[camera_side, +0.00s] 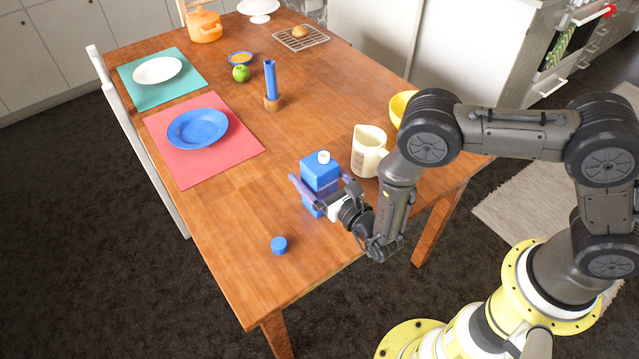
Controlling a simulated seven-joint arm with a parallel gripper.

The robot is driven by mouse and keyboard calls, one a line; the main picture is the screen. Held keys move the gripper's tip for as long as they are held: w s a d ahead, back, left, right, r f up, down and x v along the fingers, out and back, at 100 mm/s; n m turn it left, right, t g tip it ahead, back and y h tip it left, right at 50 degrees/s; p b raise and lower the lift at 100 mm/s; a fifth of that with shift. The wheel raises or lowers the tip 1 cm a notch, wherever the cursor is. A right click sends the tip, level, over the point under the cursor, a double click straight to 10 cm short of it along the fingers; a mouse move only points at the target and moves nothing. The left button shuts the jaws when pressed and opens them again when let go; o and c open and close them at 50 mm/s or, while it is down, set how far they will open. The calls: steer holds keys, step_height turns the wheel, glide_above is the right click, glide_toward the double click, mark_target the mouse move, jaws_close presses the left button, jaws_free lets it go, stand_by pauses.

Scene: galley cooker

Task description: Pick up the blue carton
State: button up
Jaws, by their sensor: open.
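The blue carton (319,172) stands upright near the front right edge of the wooden table, with a white cap on its top. My gripper (318,186) is at the carton, with its jaws open. One purple finger shows along the carton's left side, and the other finger shows on its right side, so the carton stands between them. The lower part of the carton is partly hidden by the gripper. I cannot tell whether either finger touches it.
A cream jug (367,150) stands close behind the carton on the right, with a yellow bowl (401,106) beyond it. A small blue lid-like object (279,245) lies nearer the front. A blue candle (270,82) stands further back. The table (225,215) is clear left of the carton.

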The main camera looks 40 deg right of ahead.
steer(key=shift+w, duration=0.65)
jaws_close()
